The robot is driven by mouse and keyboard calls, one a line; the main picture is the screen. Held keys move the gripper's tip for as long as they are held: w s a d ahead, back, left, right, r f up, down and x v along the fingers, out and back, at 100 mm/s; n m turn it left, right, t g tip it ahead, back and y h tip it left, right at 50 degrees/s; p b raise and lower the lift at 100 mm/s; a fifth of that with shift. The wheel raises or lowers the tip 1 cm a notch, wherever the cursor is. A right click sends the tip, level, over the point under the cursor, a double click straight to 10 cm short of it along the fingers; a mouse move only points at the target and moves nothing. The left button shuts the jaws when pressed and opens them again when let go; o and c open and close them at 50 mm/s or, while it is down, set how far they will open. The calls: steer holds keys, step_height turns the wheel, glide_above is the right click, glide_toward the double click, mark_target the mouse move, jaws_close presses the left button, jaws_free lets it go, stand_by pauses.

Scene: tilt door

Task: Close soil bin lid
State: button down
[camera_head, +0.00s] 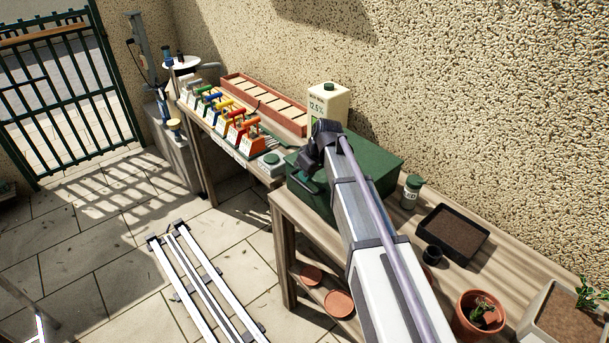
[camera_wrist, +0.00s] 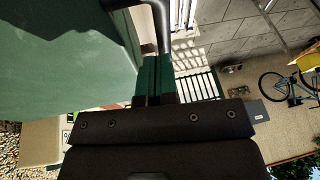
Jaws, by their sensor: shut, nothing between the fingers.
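The soil bin is a dark green box (camera_head: 311,198) on the near wooden bench in the head view. Its green lid (camera_head: 382,153) looks flat over the top, but my arm hides the middle, so I cannot tell if it is fully down. A handle (camera_head: 306,184) shows at the bin's front left. My gripper (camera_wrist: 154,78) is shut and empty. In the head view the black end of my arm is above the bin's back left part. In the wrist view a broad green surface (camera_wrist: 60,70) fills the left, and a grey bar (camera_wrist: 163,28) runs close past the fingertips.
A cream canister (camera_head: 328,100) stands behind the bin. A small green-lidded jar (camera_head: 411,192), a black soil tray (camera_head: 452,233) and a plant pot (camera_head: 480,312) stand to its right. The textured wall rises behind.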

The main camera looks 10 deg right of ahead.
steer(key=w+p+v, duration=0.1)
steer(key=p+v, duration=1.1)
steer(key=v, duration=0.1)
steer(key=shift+r, duration=0.2)
steer(key=s+d+f+m+g+h+b, duration=0.1)
steer(key=s+f+m+b, duration=0.2)
steer(key=s, duration=0.9)
steer(key=s+d+f+m+g+h+b, duration=0.1)
steer(key=s+f+m+b, duration=0.3)
steer(key=s, duration=0.9)
step_height(320, 180, down, 4)
steer(key=h+b, duration=0.1)
steer(key=b, duration=0.1)
steer(key=shift+d+r+b, duration=0.2)
steer(key=shift+b, duration=0.1)
